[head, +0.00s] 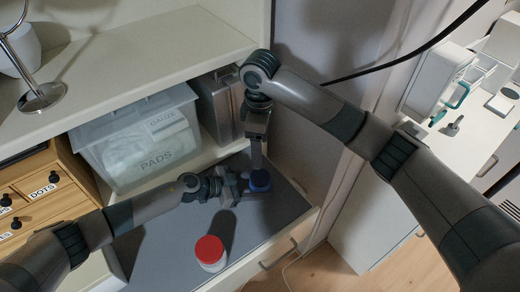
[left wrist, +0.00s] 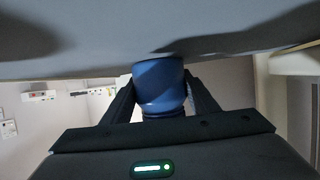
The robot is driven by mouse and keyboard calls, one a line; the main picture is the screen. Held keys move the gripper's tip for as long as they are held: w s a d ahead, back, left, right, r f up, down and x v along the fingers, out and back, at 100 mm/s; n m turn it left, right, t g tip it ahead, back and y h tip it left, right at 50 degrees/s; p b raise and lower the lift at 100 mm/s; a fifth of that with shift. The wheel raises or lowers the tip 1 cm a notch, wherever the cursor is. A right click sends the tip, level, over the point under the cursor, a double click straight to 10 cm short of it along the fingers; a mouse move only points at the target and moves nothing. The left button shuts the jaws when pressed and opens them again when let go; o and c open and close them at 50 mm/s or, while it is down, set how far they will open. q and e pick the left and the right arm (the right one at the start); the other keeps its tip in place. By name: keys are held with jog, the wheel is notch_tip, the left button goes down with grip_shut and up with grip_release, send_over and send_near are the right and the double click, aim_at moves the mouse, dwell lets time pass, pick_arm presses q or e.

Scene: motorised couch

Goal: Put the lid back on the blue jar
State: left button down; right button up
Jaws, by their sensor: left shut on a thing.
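The blue jar (head: 260,186) stands on the grey surface near the front of the cupboard shelf. My left gripper (head: 243,188) is shut on it from the left. In the left wrist view the blue jar (left wrist: 160,83) sits between the two fingers, with the grey surface at the top of the picture. A darker blue part shows at its lower end there; I cannot tell whether it is the neck or a lid. My right gripper (head: 256,155) points down just above and behind the jar. Its fingertips are too small to read. No separate lid is clearly visible.
A white jar with a red lid (head: 210,252) stands on the grey mat (head: 160,240) in front. A clear bin (head: 138,138) labelled gauze and pads and a metal case (head: 218,105) stand behind. Small wooden drawers (head: 40,190) are at left. The shelf above overhangs.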

pick_arm(q)
jog(key=c, duration=0.6)
grip_release()
jog(key=shift+a, duration=0.1)
jog(key=b+v, duration=0.2)
jog(key=v, duration=1.5)
jog(key=shift+s+r, duration=0.1)
jog(key=shift+r, duration=0.05)
